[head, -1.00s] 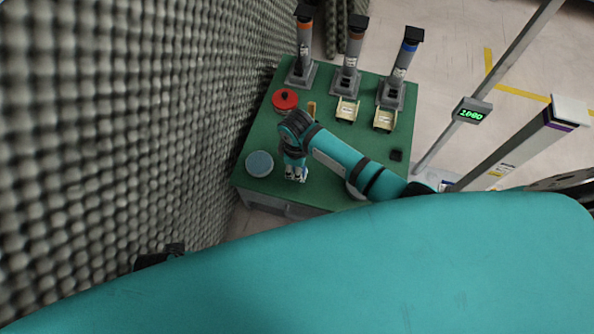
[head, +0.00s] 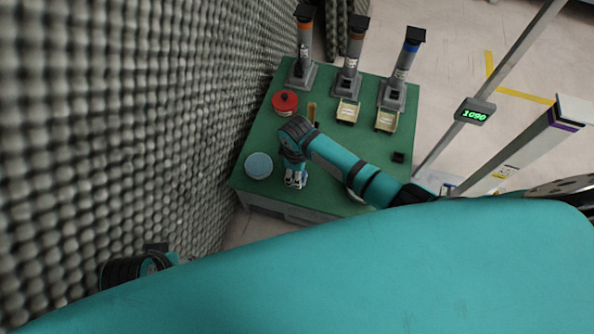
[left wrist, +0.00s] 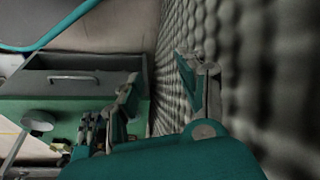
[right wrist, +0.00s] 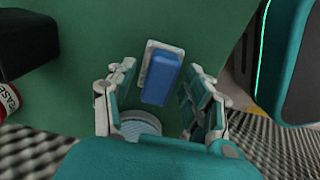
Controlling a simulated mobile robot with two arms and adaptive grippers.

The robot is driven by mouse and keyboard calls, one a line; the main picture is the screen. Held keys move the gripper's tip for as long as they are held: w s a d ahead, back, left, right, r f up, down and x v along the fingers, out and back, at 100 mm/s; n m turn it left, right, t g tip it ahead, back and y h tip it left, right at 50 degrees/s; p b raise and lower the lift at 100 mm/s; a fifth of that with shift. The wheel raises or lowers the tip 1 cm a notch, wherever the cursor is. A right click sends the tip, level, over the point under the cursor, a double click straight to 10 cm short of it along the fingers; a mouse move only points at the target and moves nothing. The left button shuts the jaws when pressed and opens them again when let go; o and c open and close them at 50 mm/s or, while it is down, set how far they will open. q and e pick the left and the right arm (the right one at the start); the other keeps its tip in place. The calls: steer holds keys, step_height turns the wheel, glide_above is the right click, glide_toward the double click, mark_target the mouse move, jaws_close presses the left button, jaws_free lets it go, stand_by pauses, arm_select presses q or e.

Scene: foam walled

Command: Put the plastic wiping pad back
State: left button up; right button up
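A blue block on a white, rounded base (right wrist: 161,77), which looks like the wiping pad, lies on the green table (head: 330,180). My right gripper (right wrist: 160,103) is open, its fingers to either side of the pad in the right wrist view. I cannot tell whether they touch it. In the head view my right gripper (head: 296,180) is over the table's near part and mostly hides the pad. A round light-blue-topped dish (head: 258,165) stands to its left; it also shows in the right wrist view (right wrist: 141,124). My left gripper (left wrist: 160,88) is open and empty, off the table beside the foam wall.
The bumpy foam wall (head: 130,120) runs close along the left. A red-lidded pot (head: 285,102), several dispensers (head: 347,70) and two cream trays (head: 347,111) stand farther back. A small black block (head: 398,157) is at the right. The table has a drawer front (left wrist: 80,83).

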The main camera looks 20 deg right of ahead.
steer(key=shift+r, duration=0.1)
steer(key=shift+r, duration=0.25)
arm_select(q)
step_height(320, 180, down, 15)
steer(key=s+g+p, duration=0.1)
steer(key=p, duration=0.3)
steer(key=shift+s, duration=0.35)
arm_select(e)
step_height(320, 180, up, 11)
steer(key=shift+r, duration=0.15)
